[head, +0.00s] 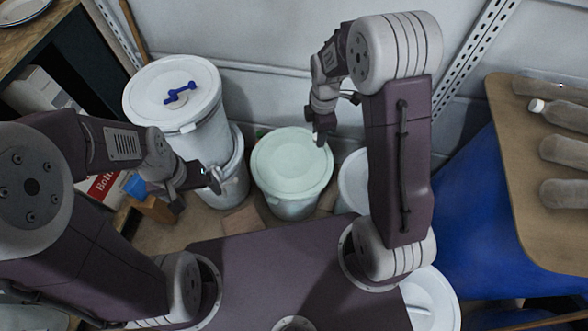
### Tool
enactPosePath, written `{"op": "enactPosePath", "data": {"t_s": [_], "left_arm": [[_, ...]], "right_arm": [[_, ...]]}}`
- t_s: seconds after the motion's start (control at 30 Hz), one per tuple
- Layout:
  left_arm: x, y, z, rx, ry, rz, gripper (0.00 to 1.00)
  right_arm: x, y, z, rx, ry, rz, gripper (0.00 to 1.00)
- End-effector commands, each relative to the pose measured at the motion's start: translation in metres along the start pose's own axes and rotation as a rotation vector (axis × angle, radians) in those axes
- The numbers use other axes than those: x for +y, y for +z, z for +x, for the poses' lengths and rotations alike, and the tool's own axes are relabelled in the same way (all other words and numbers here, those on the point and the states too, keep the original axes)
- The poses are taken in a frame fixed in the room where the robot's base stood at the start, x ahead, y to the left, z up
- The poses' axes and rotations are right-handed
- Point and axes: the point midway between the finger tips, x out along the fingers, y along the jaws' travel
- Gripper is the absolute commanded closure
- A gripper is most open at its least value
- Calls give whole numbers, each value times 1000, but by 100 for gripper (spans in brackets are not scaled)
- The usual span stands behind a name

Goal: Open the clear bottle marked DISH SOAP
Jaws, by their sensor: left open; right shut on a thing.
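No label reading DISH SOAP can be made out. A white drum (292,208) with a pale green lid (290,163) stands in the middle. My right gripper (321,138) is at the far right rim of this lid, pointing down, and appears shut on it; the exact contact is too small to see. My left gripper (212,182) is open and empty, in front of the stacked white drums at the left.
A white drum (353,182) is partly behind my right arm. A blue drum (480,215) stands below the board (540,235). The wall is close behind.

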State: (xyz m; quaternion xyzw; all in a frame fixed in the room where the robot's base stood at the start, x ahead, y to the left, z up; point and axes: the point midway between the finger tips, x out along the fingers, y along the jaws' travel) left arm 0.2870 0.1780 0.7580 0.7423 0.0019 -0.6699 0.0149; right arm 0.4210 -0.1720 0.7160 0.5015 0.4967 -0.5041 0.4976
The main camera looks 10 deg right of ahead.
Motion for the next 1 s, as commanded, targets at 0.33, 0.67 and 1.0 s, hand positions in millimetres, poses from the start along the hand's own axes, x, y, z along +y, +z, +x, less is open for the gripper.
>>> {"op": "enactPosePath", "data": {"t_s": [0.33, 0.67, 1.0], "left_arm": [[-1, 4, 40, 0, 0, 0, 9], [-1, 5, 45, 0, 0, 0, 9], [-2, 8, 80, 0, 0, 0, 9]], "right_arm": [[-30, -21, 140, 1, -8, -990, 100], [-35, -28, 165, -1, 0, -1172, 100], [32, -83, 220, -2, 1, -1170, 100]]}}
